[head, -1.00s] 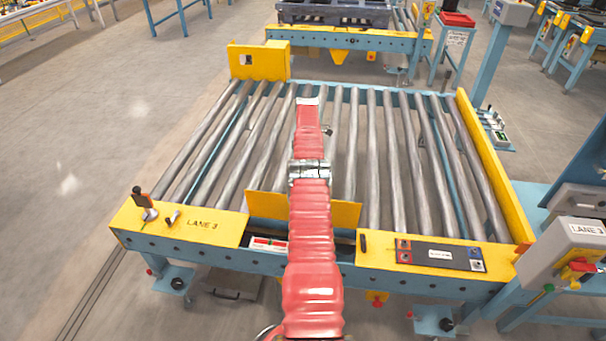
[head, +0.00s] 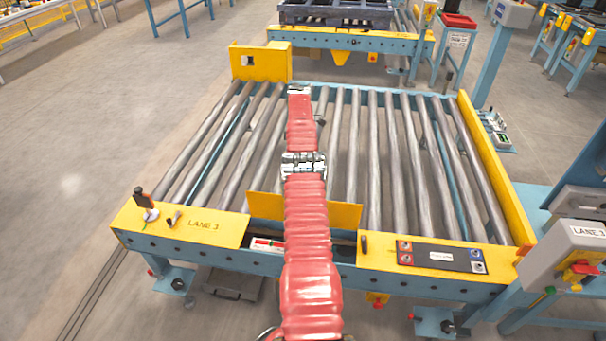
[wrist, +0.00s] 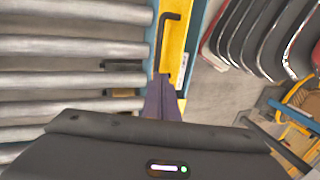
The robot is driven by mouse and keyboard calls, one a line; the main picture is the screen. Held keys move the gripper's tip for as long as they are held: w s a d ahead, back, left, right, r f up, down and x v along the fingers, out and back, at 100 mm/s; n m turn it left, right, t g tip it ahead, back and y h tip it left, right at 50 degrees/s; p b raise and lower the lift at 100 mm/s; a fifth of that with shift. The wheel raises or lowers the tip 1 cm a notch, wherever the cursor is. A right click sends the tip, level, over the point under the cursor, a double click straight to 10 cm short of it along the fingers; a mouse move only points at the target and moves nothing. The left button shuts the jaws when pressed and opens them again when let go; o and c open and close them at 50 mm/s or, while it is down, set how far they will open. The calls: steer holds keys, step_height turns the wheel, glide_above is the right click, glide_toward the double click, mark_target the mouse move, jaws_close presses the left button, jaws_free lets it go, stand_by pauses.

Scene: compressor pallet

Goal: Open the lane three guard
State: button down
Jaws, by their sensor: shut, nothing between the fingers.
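The lane 3 roller bed (head: 350,150) lies before me, its label on the yellow front plate (head: 203,225). A lower yellow panel (head: 345,214) stands at the front middle, partly behind my arm. I cannot tell for certain which is the guard. In the wrist view a black bent bar (wrist: 166,42) lies along a yellow strip (wrist: 178,48) beyond the roller ends. My gripper (wrist: 164,76) is shut and empty, its tips close to the bar's lower end; contact is unclear. My arm hides the gripper in the head view.
A yellow rail (head: 490,165) edges the bed's right side. A grey LANE 3 box (head: 572,250) with a red and yellow switch stands at right. A small lever (head: 145,203) rises from the front left. Open floor (head: 80,150) lies left.

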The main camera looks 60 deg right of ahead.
steer(key=w+a+r+m+h, duration=0.1)
steer(key=w+a+r, duration=0.45)
steer(key=r, duration=0.35)
steer(key=w+a+r+h, duration=0.1)
steer(key=w+a+r, duration=0.45)
steer(key=r, duration=0.25)
steer(key=a+r+m+t+h, duration=0.1)
steer(key=a+r, duration=0.6)
steer(key=a, duration=0.2)
steer(key=a+r+t, duration=0.1)
steer(key=a+r, duration=0.6)
steer(key=a, duration=0.2)
steer(key=s+a+r+m+t, duration=0.1)
steer(key=s+a+r, duration=0.25)
steer(key=a, duration=0.55)
steer(key=s+a+r+t, duration=0.1)
steer(key=s+a+r, duration=0.1)
steer(key=s+a, duration=0.45)
steer(key=s+a+f+t, duration=0.1)
steer(key=s+a+f, duration=0.2)
steer(key=s+a, duration=0.4)
steer(key=s+a+f+m+t, duration=0.1)
steer(key=s+a+f+t, duration=0.1)
steer(key=s+a, duration=0.5)
steer(key=shift+s+a+f, duration=0.35)
steer(key=shift+s+f, duration=0.35)
steer(key=shift+f, duration=0.05)
